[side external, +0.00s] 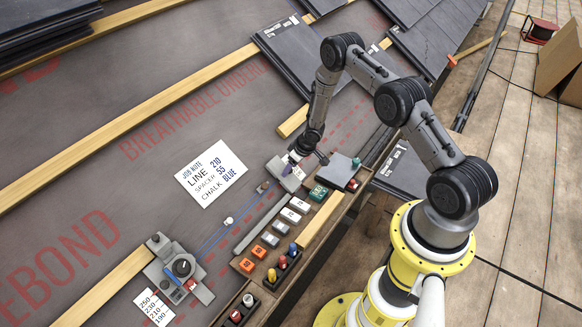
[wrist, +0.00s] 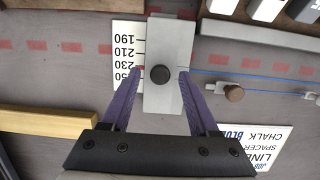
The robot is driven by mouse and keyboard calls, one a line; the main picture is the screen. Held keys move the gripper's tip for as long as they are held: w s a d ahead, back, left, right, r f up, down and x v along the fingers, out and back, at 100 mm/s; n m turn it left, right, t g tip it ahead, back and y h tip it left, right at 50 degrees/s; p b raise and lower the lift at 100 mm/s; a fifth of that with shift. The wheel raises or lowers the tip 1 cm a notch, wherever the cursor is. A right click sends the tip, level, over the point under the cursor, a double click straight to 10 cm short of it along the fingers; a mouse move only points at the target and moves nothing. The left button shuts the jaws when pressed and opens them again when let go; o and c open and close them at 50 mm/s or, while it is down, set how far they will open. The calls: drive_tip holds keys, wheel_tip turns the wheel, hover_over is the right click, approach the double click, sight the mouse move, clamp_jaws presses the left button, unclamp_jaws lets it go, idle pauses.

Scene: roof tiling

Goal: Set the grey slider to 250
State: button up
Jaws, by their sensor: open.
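The grey slider (wrist: 168,30) is a pale grey block with a dark round knob (wrist: 160,74), seen from above in the wrist view. A white scale (wrist: 128,40) marked 190, 210, 230 and 250 lies at its left, partly covered by the block and a finger. A small red mark at the block's left edge seems near 230; the exact reading is unclear. My gripper (wrist: 161,75) is open, its purple fingers on either side of the block at knob level. Contact cannot be told. In the side view my gripper (side external: 291,163) is low over the grey slider (side external: 280,170).
A job note (side external: 211,174) reads line 210, spacer 55, chalk blue. Blue lines run to a grey device (side external: 175,270) beside a second number scale (side external: 153,307). A wooden tray (side external: 330,208) with orange, white and green blocks stands close by. A timber batten (wrist: 60,122) lies lower left.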

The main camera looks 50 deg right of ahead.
drive_tip(key=shift+c, duration=0.3)
clamp_jaws()
drive_tip(key=shift+r, duration=0.1)
idle(1.0)
